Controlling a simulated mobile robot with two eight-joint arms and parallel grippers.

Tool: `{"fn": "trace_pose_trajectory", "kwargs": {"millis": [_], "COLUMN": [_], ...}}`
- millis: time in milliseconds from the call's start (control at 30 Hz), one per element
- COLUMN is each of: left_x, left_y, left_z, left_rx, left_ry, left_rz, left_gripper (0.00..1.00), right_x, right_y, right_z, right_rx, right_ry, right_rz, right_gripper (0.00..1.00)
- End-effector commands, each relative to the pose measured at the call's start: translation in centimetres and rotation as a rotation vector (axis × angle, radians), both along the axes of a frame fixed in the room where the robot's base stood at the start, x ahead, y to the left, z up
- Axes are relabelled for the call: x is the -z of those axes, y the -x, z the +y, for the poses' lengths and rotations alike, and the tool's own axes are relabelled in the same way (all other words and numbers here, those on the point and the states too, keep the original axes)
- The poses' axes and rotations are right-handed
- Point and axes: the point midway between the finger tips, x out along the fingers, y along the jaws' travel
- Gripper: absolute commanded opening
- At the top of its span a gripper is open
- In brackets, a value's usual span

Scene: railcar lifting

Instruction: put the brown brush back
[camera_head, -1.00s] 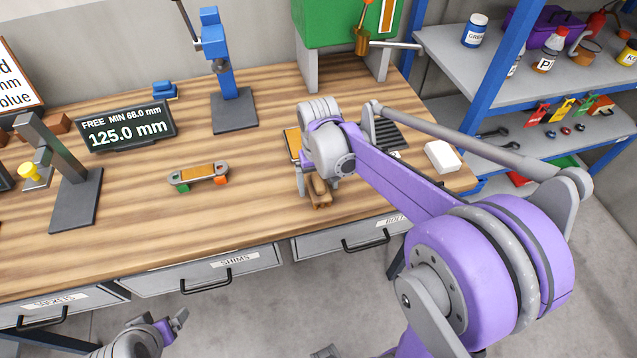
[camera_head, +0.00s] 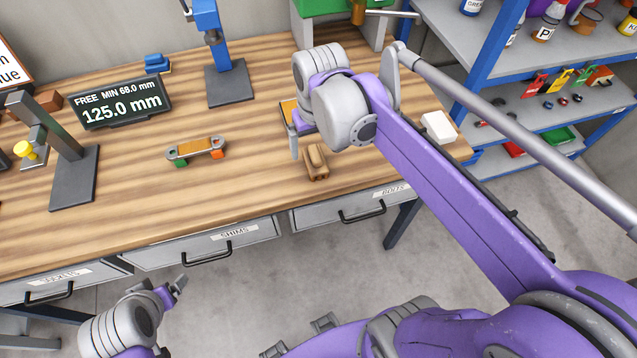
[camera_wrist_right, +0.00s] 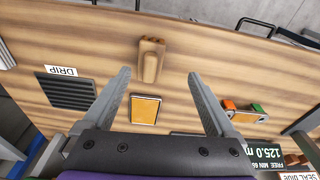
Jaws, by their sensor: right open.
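The brown brush (camera_head: 316,163) lies on the wooden workbench near its front edge, above the drawer labelled BOLTS. It also shows in the right wrist view (camera_wrist_right: 151,62), lying on bare wood just beyond the fingertips. My right gripper (camera_wrist_right: 158,77) is open and empty, with its fingers apart and clear of the brush. In the head view the right wrist hides most of that gripper; one finger shows left of the brush. My left gripper (camera_head: 179,287) hangs low in front of the bench, and its opening cannot be made out.
An orange pad (camera_wrist_right: 145,110) and a dark ribbed tray by a DRIP label (camera_wrist_right: 62,71) lie near the brush. A small link with an orange top (camera_head: 196,148) stands left. A white block (camera_head: 436,127) sits at the bench's right end, beside shelves.

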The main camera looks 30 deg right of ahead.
Motion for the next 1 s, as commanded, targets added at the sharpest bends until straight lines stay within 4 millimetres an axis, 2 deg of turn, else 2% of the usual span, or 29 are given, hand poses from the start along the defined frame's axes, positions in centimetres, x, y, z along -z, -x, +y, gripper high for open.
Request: {"fn": "trace_pose_trajectory", "kwargs": {"millis": [33,200,400,533,1000], "left_x": [0.0,0.1,0.0,0.0,0.0], "left_y": [0.0,0.0,0.0,0.0,0.0], "left_z": [0.0,0.0,0.0,0.0,0.0], "left_rx": [0.0,0.0,0.0,0.0,0.0], "left_ry": [0.0,0.0,0.0,0.0,0.0], "left_rz": [0.0,0.0,0.0,0.0,0.0], "left_gripper": [0.86,0.86,0.86,0.86,0.86], "right_x": [1.0,4.6,7.7,8.4,8.4], "right_y": [1.9,6.5,9.6,10.1,10.1], "right_z": [0.9,3.0,4.2,4.4,4.4], "right_rx": [-0.025,-0.102,-0.154,-0.164,-0.165], "right_ry": [0.005,0.024,0.034,0.037,0.036], "right_rz": [-0.046,-0.208,-0.328,-0.354,-0.355], "right_gripper": [0.92,0.92,0.92,0.92,0.92]}}
